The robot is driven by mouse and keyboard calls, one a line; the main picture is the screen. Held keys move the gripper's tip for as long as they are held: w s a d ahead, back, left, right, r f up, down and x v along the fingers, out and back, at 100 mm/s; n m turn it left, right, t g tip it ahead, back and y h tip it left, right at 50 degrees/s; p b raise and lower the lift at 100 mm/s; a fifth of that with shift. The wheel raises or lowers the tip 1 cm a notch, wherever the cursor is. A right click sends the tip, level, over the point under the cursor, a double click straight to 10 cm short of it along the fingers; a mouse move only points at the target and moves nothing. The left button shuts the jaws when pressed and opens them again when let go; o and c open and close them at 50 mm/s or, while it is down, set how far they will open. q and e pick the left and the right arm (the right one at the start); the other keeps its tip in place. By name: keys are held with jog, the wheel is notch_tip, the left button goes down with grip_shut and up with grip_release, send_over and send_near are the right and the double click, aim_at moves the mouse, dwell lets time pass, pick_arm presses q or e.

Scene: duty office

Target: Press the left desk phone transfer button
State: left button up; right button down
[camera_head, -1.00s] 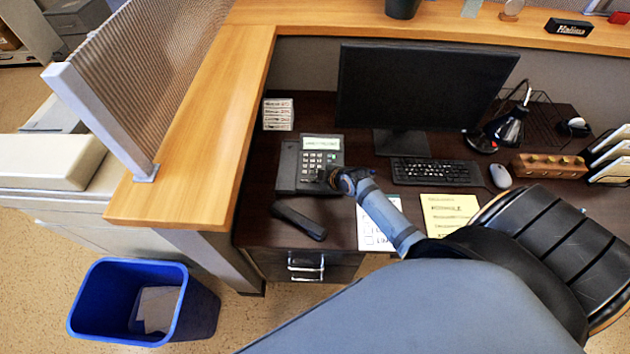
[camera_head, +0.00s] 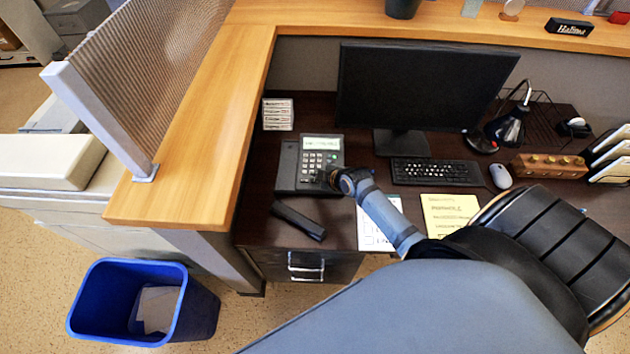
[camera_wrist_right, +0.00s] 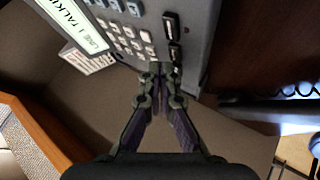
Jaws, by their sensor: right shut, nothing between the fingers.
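The desk phone (camera_head: 310,163) sits on the dark desk, left of the monitor. It has a lit screen, a keypad and a green key. Its handset (camera_head: 299,221) lies off it on the desk in front. My right gripper (camera_head: 328,178) is shut and empty at the phone's lower right corner. In the right wrist view, the shut fingertips (camera_wrist_right: 161,76) are at the lower keys of the phone (camera_wrist_right: 199,25), close to two dark keys (camera_wrist_right: 173,38). I cannot tell whether they touch a key. The screen (camera_wrist_right: 76,25) shows partly cut-off text. My left gripper is out of view.
A keyboard (camera_head: 436,172) and mouse (camera_head: 500,176) lie right of the phone. The monitor (camera_head: 425,90) stands behind. A white sheet (camera_head: 372,238) and a yellow sheet (camera_head: 450,214) lie near my right arm. A chair (camera_head: 560,240) stands in front, right.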

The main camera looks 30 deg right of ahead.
jog(key=shift+f, duration=0.3)
jog(key=shift+f+b, duration=0.4)
jog(key=shift+b, duration=0.05)
dwell(0.4)
dwell(0.4)
jog(key=shift+r+p, duration=0.85)
notch_tip(320, 180, up, 5)
jog(key=p, duration=0.4)
jog(key=shift+p, duration=0.35)
